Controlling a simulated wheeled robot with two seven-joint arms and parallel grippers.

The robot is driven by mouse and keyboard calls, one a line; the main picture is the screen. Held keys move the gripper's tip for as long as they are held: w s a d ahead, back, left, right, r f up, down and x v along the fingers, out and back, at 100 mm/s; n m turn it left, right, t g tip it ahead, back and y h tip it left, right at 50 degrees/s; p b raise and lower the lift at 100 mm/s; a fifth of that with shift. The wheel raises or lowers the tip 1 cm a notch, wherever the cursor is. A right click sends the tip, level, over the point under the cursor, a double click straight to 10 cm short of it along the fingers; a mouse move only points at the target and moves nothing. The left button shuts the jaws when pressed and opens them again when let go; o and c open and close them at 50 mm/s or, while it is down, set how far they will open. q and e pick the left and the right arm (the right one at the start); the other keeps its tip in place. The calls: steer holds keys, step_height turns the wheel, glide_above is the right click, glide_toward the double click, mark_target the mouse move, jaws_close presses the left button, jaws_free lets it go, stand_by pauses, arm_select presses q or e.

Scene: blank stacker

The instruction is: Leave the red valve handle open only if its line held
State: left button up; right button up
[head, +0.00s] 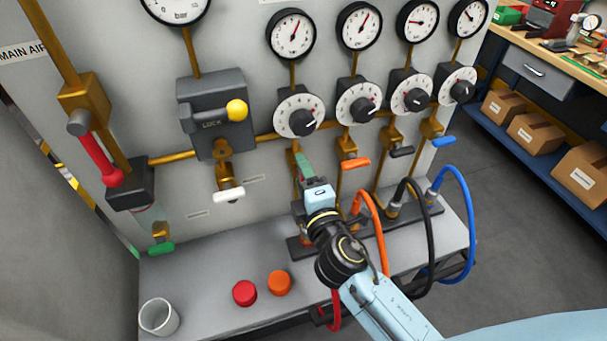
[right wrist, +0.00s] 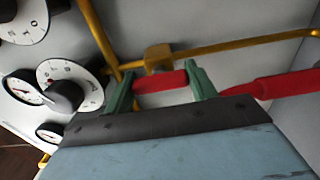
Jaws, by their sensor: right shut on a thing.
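My right gripper (head: 303,165) reaches to the leftmost of the small valves, below the first dial. In the right wrist view, its green fingers (right wrist: 162,88) are shut on the red valve handle (right wrist: 160,82), one at each end of it. In the head view the gripper hides the handle, so I cannot tell its exact angle there. The gauge above this line (head: 291,35) has its needle pointing up and slightly right. The dial regulator (head: 299,112) sits between gauge and valve. A red hose piece (right wrist: 285,86) shows beside the fingers. My left gripper is not in view.
Orange (head: 355,163), black (head: 401,152) and blue (head: 443,141) handles stand to the right, with hoses below. A red main lever (head: 95,155), a yellow-knobbed lock box (head: 215,105), red (head: 244,293) and orange (head: 279,283) caps and a cup (head: 159,317) are left.

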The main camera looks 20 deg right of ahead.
stand_by(0.3)
steer(key=o, duration=1)
steer(key=shift+s, duration=0.1)
steer(key=shift+s+d+b, duration=0.2)
steer(key=shift+s+b, duration=1.45)
steer(key=shift+s, duration=4.95)
